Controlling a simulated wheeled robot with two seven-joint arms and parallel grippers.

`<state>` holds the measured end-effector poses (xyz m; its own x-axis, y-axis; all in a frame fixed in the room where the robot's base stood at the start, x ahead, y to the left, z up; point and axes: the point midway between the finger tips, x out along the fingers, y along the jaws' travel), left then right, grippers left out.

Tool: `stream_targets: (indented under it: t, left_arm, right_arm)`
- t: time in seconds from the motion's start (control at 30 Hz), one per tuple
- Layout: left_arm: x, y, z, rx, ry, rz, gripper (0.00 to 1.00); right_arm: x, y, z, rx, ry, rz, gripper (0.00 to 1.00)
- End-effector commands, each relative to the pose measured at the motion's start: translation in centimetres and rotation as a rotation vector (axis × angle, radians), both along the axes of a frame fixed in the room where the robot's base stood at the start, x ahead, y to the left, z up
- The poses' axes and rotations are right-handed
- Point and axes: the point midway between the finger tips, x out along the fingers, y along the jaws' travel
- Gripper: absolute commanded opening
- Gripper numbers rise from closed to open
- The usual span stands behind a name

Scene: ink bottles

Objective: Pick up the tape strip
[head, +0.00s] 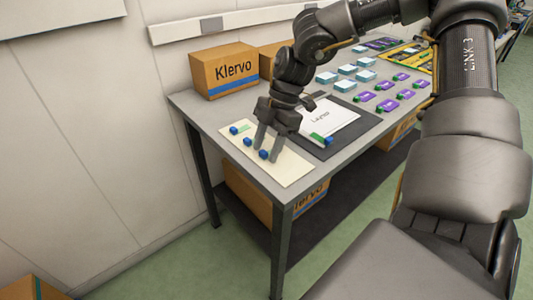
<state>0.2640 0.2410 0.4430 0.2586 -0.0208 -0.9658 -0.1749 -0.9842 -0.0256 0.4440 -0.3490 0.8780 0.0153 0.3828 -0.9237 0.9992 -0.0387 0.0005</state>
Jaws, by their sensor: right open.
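A small green strip (318,138), possibly the tape strip, lies at the near edge of the white labelled sheet (338,113). A small blue piece (329,142) is right by it. A fainter green patch (244,127) shows on the cream mat (285,173), and I cannot tell whether it is tape. Several small blue pieces, one of them a blue block (234,130), stand on that mat. My right gripper (267,150) is open and points down over the mat, beside a blue piece (263,155). Nothing shows held between its fingers. My left gripper is out of view.
The grey table (205,115) carries a Klervo carton (223,72) at the back left. Several light-blue boxes (345,86) and purple packets (383,105) stand farther right. A dark mat (317,151) lies under the white sheet. Another carton (247,192) sits on the shelf below.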

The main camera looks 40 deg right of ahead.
Motion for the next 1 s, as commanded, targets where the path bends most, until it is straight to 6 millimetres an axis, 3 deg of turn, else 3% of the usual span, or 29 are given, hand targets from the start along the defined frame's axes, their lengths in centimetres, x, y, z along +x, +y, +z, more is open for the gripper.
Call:
stream_targets:
  t: [0.07,0.3,0.73,0.87,1.0]
  left_arm:
    - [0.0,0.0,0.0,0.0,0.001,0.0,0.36]
    - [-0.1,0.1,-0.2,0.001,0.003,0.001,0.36]
    - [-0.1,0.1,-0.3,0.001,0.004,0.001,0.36]
    - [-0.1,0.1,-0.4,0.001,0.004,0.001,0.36]
    - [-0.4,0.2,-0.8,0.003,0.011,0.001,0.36]
  right_arm:
    - [0.0,0.0,0.0,0.0,0.0,0.0,0.42]
    - [0.0,0.0,0.0,0.0,0.0,0.0,0.1]
    - [0.0,0.0,0.5,0.0,-0.001,0.001,0.1]
    - [0.1,0.0,1.7,-0.001,-0.002,0.0,0.1]
    - [0.1,0.0,4.5,-0.001,-0.006,0.0,0.1]
